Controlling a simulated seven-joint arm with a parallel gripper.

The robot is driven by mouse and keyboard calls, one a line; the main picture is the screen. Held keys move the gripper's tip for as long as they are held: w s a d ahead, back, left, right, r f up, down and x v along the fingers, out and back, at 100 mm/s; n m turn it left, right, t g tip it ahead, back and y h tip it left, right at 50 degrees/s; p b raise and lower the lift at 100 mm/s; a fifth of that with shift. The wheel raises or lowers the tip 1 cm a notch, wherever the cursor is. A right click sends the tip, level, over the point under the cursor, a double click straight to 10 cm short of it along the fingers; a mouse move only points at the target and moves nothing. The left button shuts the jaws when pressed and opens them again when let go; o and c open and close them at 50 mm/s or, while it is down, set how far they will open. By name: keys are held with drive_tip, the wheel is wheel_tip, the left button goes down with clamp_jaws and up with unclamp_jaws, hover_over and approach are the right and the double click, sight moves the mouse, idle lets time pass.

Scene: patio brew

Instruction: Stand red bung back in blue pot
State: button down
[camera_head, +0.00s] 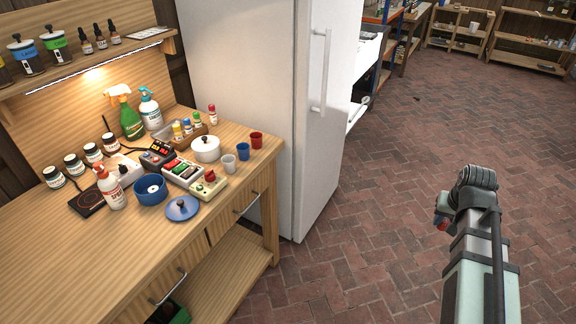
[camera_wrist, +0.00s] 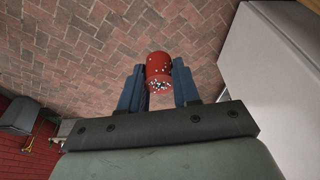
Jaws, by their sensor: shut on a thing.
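The red bung (camera_wrist: 158,71) is between the two blue fingers of my gripper (camera_wrist: 159,88) in the wrist view; it is a short red cylinder with a speckled end. In the head view, my gripper (camera_head: 441,220) is at the right, over the brick floor and away from the table, with a bit of red showing at its tip. The blue pot (camera_head: 150,200) stands open on the wooden table at the left, with something pale inside. A blue lid (camera_head: 181,209) with a dark knob lies beside it.
Around the pot on the wooden table (camera_head: 103,240) are a red-and-white spray bottle (camera_head: 111,190), a white lidded pot (camera_head: 206,150), a button box (camera_head: 207,185) and small cups (camera_head: 243,152). A tall white fridge (camera_head: 250,70) stands just behind the table. The floor near my gripper is clear.

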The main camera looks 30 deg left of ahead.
drive_tip(key=s+a+r+n+y, duration=0.1)
drive_tip(key=s+a+n, duration=0.1)
drive_tip(key=a, duration=0.8)
drive_tip(key=s+a+n, duration=0.2)
drive_tip(key=a, duration=0.8)
drive_tip(key=n+g+y, duration=0.2)
drive_tip(key=n, duration=0.8)
approach(148, 184)
drive_tip(key=shift+s+a+f, duration=0.1)
drive_tip(key=shift+f, duration=1.65)
drive_tip(key=shift+s+a+f, duration=0.1)
drive_tip(key=shift+f, duration=1.65)
drive_tip(key=c, duration=1.1)
unclamp_jaws()
drive_tip(key=shift+f, duration=0.1)
